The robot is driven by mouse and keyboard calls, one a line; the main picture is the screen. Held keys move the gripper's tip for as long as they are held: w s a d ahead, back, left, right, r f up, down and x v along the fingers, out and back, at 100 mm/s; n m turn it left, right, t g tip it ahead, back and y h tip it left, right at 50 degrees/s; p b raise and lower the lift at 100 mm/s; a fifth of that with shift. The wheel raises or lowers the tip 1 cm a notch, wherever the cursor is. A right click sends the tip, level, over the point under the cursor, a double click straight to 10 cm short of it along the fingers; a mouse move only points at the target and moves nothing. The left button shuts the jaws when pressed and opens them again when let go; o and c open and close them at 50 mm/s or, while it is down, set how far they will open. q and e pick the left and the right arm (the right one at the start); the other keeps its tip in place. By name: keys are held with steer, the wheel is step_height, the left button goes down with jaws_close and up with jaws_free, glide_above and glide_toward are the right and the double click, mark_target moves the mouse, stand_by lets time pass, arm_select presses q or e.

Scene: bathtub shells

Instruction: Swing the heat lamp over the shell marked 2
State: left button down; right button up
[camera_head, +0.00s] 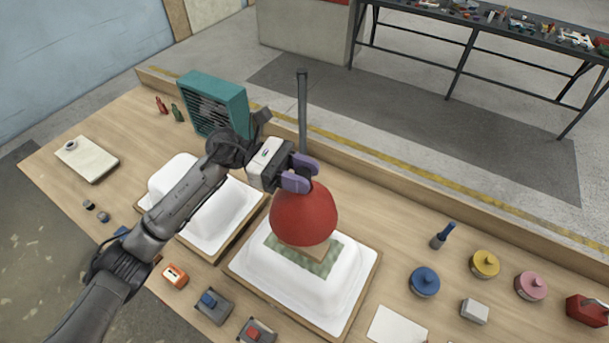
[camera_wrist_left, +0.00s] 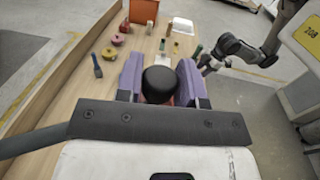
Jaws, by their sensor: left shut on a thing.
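The heat lamp's red shade (camera_head: 303,217) appears over the right-hand white shell (camera_head: 265,283) in the head view. My left gripper (camera_head: 301,175) is shut at the top of the lamp. In the left wrist view, its purple fingers (camera_wrist_left: 160,82) flank the lamp's round black top (camera_wrist_left: 161,79). The other white shell (camera_head: 233,208) is to the left, partly behind my left arm. I cannot read a number on either shell. My right arm shows in the wrist view, its gripper state unclear.
A dark post (camera_head: 302,105) stands behind the lamp. A teal heater-like box (camera_head: 213,100) is at the back left. Small devices line the front edge.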

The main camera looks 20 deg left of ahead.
arm_select(q)
steer(key=c, duration=0.8)
jaws_free()
steer(key=shift+o, duration=0.2)
steer(key=w+a+b, duration=0.1)
steer(key=a+b, duration=0.2)
steer(key=a, duration=1)
steer(key=shift+a, duration=0.4)
steer(key=shift+w, duration=0.1)
steer(key=shift+r, duration=0.1)
